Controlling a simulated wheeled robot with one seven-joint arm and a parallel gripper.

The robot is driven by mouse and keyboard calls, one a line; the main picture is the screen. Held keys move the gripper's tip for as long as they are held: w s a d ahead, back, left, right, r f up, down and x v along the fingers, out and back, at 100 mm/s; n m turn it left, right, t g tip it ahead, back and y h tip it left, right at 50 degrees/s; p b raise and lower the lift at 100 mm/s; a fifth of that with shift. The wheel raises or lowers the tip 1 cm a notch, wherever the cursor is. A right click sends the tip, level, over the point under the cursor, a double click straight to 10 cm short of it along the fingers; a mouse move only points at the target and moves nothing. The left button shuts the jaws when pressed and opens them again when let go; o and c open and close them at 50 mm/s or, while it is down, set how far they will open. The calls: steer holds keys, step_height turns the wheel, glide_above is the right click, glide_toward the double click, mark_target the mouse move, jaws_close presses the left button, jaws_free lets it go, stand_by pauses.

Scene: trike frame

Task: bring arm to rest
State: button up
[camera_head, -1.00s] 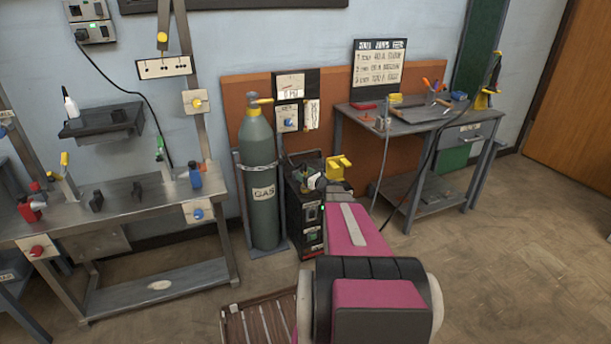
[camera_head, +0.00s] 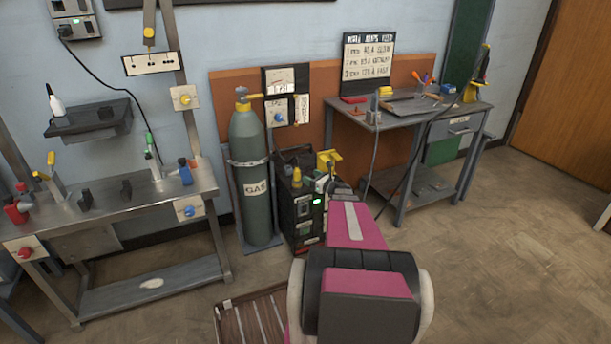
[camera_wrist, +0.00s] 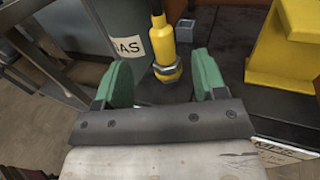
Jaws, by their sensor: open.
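My arm shows in the head view as a pink and black link reaching forward toward the black welding machine (camera_head: 303,215). In the wrist view my gripper (camera_wrist: 163,80) is open, with its two green fingers apart. A yellow fitting with a metal nut (camera_wrist: 166,60) shows between and beyond the fingers, and I see nothing gripped. A yellow block-like holder (camera_wrist: 287,50) is to the right of the fingers. It also shows on top of the machine in the head view (camera_head: 328,160).
A green gas cylinder (camera_head: 249,175) stands left of the machine. A steel fixture table (camera_head: 110,213) with clamps is at the left. A grey workbench (camera_head: 412,118) with tools is behind on the right. A slatted wooden pallet (camera_head: 250,318) lies low in front. The floor at right is clear.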

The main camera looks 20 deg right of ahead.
steer(key=shift+s+d, duration=0.2)
steer(key=shift+s, duration=0.2)
steer(key=shift+a, duration=0.1)
steer(key=s+a+n+g+y, duration=0.1)
steer(key=s+a+n+g, duration=0.45)
steer(key=a+n, duration=0.5)
steer(key=s+a+n+g+y, duration=0.1)
steer(key=s+a+n+g, duration=0.5)
steer(key=a, duration=0.7)
steer(key=s+a+n+g+h, duration=0.2)
steer(key=s+n+h, duration=0.2)
steer(key=s+n, duration=0.2)
steer(key=s+a+r+n+g+h, duration=0.1)
steer(key=s+a+n+g+h, duration=0.1)
steer(key=s+n+h, duration=0.3)
steer(key=s+n+g, duration=0.1)
steer(key=n, duration=0.2)
steer(key=shift+s+a+r+n, duration=0.15)
steer(key=shift+s+r+n, duration=0.1)
steer(key=shift+s+n, duration=0.1)
